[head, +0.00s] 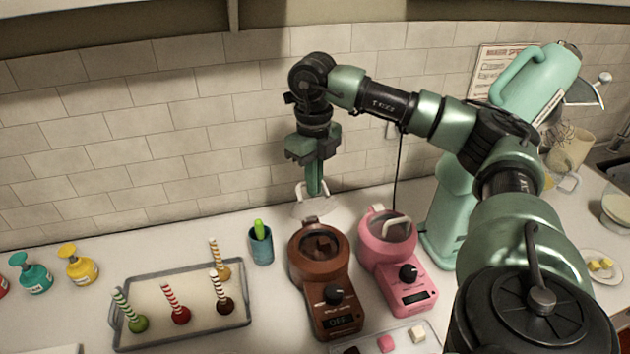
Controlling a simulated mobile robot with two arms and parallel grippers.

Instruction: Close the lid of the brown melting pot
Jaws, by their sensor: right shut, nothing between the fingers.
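The brown melting pot (306,270) stands on the counter, with a dark knob and a display on its front. Its bowl is uncovered and shows dark brown contents. A pale, see-through lid (325,209) with a light handle stands raised at the pot's back edge. My right gripper (314,188) points down, shut and empty, at the upper part of the lid, above and behind the pot. I cannot tell whether the fingers touch the lid or its handle. My left gripper is out of view.
A pink melting pot (377,259) stands close on the right, its light handle over the bowl. A blue cup (261,250) and a tray (240,318) of striped-stick treats are on the left. A mint stand mixer (452,215) is at right. The tiled wall is behind.

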